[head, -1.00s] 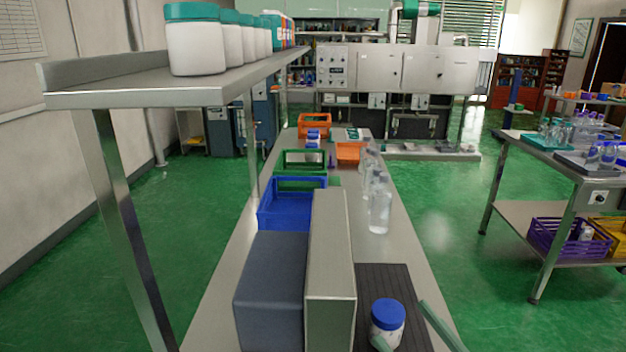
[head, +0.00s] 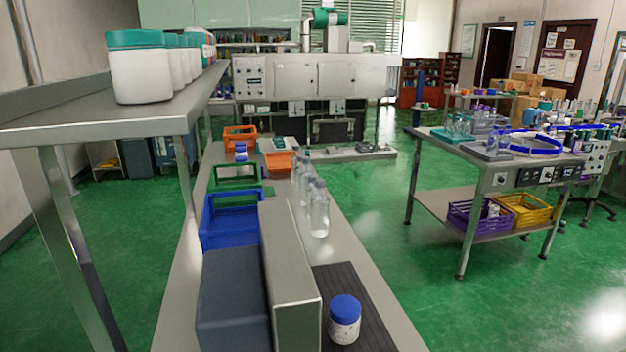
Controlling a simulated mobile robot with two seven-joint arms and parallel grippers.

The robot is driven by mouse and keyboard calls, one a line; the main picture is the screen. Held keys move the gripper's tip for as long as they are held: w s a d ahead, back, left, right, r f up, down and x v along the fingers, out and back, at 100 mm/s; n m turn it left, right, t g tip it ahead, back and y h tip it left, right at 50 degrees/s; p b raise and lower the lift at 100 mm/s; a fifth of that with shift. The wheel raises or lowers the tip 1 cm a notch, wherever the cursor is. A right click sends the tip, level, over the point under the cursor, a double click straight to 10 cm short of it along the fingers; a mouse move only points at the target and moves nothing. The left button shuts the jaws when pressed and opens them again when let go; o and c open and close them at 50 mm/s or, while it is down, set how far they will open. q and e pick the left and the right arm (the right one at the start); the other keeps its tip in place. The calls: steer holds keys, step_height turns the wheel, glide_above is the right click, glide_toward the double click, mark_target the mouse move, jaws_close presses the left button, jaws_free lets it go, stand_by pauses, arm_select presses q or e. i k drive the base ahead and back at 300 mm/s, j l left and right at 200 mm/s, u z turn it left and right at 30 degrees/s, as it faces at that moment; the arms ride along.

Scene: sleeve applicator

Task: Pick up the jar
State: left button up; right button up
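A small white jar (head: 344,328) with a blue lid stands upright on a dark ribbed mat (head: 362,300) at the near end of the long metal bench. It is just right of a tall grey machine box (head: 290,268). Several large white jars with teal lids, the nearest being the biggest (head: 139,75), stand in a row on the raised shelf at left. Neither of my grippers shows in the head view.
A blue crate (head: 220,222), a green crate (head: 235,180) and orange crates stand farther along the bench (head: 345,245). Clear bottles (head: 319,215) stand along its right side. A steel table (head: 505,166) with glassware is at right. Green floor (head: 400,255) lies open between.

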mark_target(241, 150)
steer(key=k+j, duration=0.1)
steer(key=j, duration=0.2)
steer(key=k+j, duration=0.1)
steer(key=j, duration=0.2)
steer(key=k+j, duration=0.1)
steer(key=j, duration=0.15)
steer(key=k+j, duration=0.1)
steer(key=j, duration=0.35)
steer(key=j+z, duration=0.1)
steer(key=j, duration=0.4)
steer(key=j+z, duration=0.1)
steer(key=j, duration=0.8)
steer(key=i+j, duration=0.1)
steer(key=j, duration=0.2)
steer(key=i+j, duration=0.1)
steer(key=j, duration=0.2)
steer(key=i+j+z, duration=0.1)
steer(key=j, duration=0.2)
steer(key=i+j, duration=0.35)
steer(key=i+j+z, duration=0.1)
steer(key=i+j, duration=0.2)
steer(key=j, duration=0.15)
steer(key=i+j+z, duration=0.1)
steer(key=i+j, duration=0.65)
steer(key=i+j+z, duration=0.1)
steer(key=i+j, duration=0.65)
steer(key=i+j+z, duration=0.1)
steer(key=i+j, duration=0.6)
steer(key=j, duration=0.2)
